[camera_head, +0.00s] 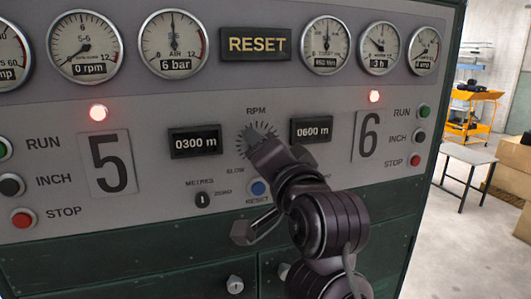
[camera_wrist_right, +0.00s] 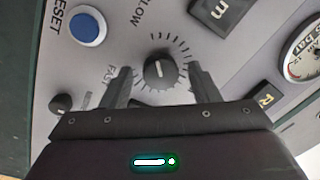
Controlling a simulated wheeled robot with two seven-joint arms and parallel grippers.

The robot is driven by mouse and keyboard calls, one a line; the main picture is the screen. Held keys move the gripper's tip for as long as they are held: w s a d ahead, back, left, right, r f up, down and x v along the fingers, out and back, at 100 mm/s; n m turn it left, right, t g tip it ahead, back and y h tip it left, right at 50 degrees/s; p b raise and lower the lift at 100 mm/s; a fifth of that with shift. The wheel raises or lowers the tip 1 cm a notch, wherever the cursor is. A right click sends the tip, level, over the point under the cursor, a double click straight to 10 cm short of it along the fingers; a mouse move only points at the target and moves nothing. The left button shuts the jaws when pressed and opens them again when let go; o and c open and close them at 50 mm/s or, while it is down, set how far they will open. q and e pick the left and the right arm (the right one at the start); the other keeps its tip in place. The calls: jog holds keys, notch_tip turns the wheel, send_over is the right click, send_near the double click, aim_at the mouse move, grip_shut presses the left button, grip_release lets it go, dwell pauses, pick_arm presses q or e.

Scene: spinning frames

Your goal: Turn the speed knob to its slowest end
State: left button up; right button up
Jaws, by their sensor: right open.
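The speed knob (camera_wrist_right: 163,70) is a dark round knob with a pale pointer line, inside a ring of tick marks. SLOW and FAST labels stand on the left side of the ring in the right wrist view. The pointer line looks roughly upright in that view. My right gripper (camera_wrist_right: 162,88) is open, one finger on either side of the knob's lower part; I cannot tell whether they touch it. In the head view my right gripper (camera_head: 268,152) hides the knob below the RPM label, and only ticks show. My left gripper is not in view.
A blue reset button (camera_head: 258,188) and a small metres switch (camera_head: 202,199) sit below the dial. Counters reading 0300 m (camera_head: 195,141) and 0600 m (camera_head: 311,129) flank it. Run, inch and stop buttons stand at both sides. A table (camera_head: 468,156) stands at the right.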

jog(key=b+v, duration=0.2)
jog(key=v, duration=0.5)
jog(key=shift+s, duration=0.4)
jog(key=shift+d, duration=0.1)
